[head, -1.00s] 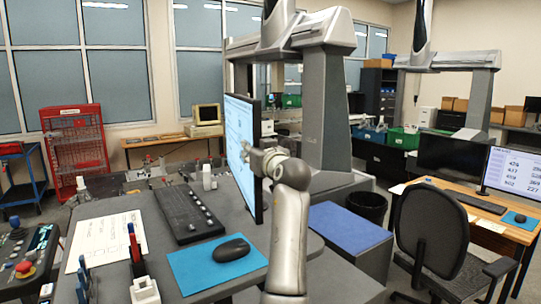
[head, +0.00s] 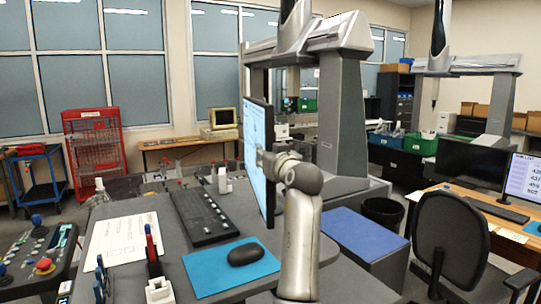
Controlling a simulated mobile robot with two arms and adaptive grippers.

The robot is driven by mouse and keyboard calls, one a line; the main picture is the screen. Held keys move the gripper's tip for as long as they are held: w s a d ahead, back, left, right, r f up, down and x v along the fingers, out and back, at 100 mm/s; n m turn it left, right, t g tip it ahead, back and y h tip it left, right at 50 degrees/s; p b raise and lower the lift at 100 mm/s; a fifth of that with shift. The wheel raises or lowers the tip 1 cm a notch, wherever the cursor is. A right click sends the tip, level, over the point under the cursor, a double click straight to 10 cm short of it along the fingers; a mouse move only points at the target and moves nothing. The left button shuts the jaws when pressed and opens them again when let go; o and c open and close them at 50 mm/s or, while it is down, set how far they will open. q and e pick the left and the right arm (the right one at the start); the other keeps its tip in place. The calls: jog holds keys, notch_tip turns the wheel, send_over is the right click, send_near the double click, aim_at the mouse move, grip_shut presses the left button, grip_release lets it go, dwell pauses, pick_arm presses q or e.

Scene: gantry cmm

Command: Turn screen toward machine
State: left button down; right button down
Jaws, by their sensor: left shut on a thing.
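The screen (head: 256,150) is a thin black monitor with a lit white-blue face, standing upright on the grey desk. I see it at a steep angle, its face toward the left. My left gripper (head: 266,160) is at the screen's near side edge and shut on it; the fingers are partly hidden by the wrist. The machine, a grey gantry measuring machine (head: 342,120), stands behind and to the right of the screen. My right gripper is not in view.
A blue-topped box (head: 350,235) and an office chair (head: 452,240) are at right.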

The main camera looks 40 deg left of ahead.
pick_arm(q)
jog(key=shift+s+a+r, duration=0.25)
jog(key=shift+s+a, duration=0.2)
jog(key=shift+a, duration=0.1)
jog(key=c, duration=1.6)
grip_release()
jog(key=shift+o, duration=1.3)
jog(key=shift+s+a, duration=0.1)
jog(key=shift+a, duration=0.1)
jog(key=shift+s+a+f, duration=0.15)
jog(key=shift+s+a, duration=0.1)
jog(key=shift+a, duration=0.25)
jog(key=shift+s+a+b+v, duration=0.15)
jog(key=shift+s+b+v, duration=0.2)
jog(key=shift+v, duration=1.75)
jog(key=shift+s+a+b+v, duration=0.25)
jog(key=shift+b+v, duration=0.2)
jog(key=shift+v, duration=1.65)
jog(key=shift+s+a+b+v, duration=0.1)
jog(key=shift+s+b+v, duration=0.25)
jog(key=shift+v, duration=1.75)
jog(key=shift+w, duration=0.1)
